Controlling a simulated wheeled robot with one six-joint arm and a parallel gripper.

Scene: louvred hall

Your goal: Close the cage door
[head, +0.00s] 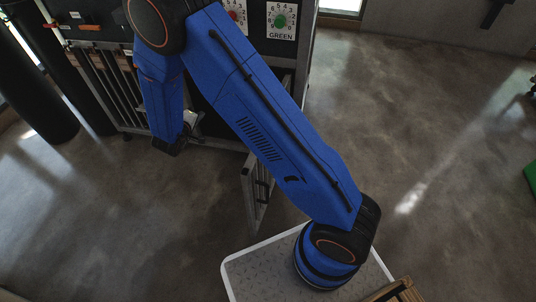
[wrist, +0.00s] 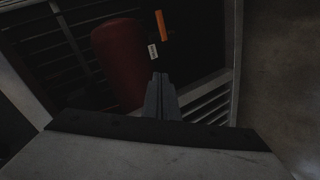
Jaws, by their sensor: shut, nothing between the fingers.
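The cage door (head: 250,198) is a narrow grey barred panel with a dark handle. In the head view it stands open, swung out from the cage front toward me, and my arm covers part of it. The barred cage (head: 100,88) is at the left, below a dark panel. My gripper (wrist: 159,78) is shut and empty, in front of the dark cage opening in the wrist view. In the head view it is mostly hidden by my arm, left of the door. A red cylinder (wrist: 120,60) with a white tag stands inside the cage.
An orange bar (wrist: 161,25) shows near the cylinder. Numbered dials, one a green dial (head: 281,21), sit above the cage. A dark post (head: 38,90) stands at the far left.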

